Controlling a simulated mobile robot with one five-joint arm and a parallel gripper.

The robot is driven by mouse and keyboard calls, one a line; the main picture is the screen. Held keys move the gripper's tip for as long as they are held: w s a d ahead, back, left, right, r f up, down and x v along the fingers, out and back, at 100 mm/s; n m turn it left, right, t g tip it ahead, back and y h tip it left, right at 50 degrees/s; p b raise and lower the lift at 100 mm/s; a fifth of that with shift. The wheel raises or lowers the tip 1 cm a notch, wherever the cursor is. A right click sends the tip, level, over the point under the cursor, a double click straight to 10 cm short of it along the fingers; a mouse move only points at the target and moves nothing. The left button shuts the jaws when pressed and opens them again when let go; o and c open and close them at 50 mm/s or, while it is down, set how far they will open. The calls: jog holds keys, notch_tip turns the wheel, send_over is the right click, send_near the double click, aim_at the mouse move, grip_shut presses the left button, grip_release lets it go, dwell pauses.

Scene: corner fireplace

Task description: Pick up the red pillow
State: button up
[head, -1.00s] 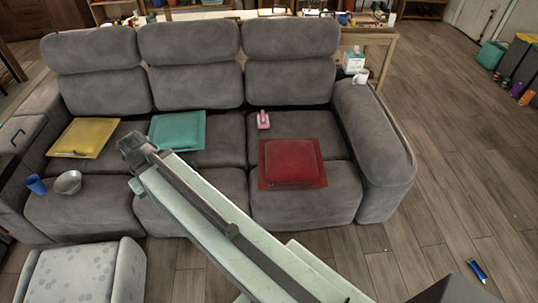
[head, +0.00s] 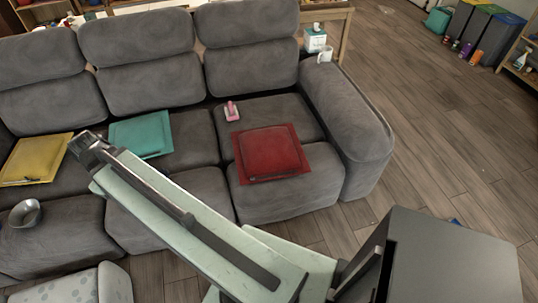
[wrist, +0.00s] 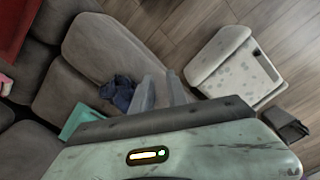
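The red pillow (head: 270,152) lies flat on the right seat of the grey sofa (head: 285,200). Part of the red pillow also shows at the top left of the wrist view (wrist: 14,35). Nothing of my arm covers the red pillow in the head view.
A teal pillow (head: 141,134), a yellow pillow (head: 35,158), a grey bowl (head: 25,213) and a pink item (head: 231,111) are on the sofa. The wooden floor at right (head: 455,150) is mostly clear.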

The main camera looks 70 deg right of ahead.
jog(key=s+d+f+n+b, duration=0.1)
jog(key=s+d+f+b, duration=0.15)
jog(key=d+f, duration=0.45)
jog(key=s+d+f+n+b, duration=0.15)
jog(key=d+b, duration=0.25)
jog(key=d, duration=0.7)
jog(key=n+b, duration=0.3)
jog(key=b, duration=0.6)
send_over(251, 175)
jog(key=f, duration=0.9)
jog(key=shift+d+f, duration=0.15)
jog(key=shift+d, duration=0.05)
notch_tip(251, 175, down, 8)
jog(key=b, duration=0.7)
jog(key=shift+a+b, duration=0.15)
jog(key=shift+b, duration=0.15)
grip_shut()
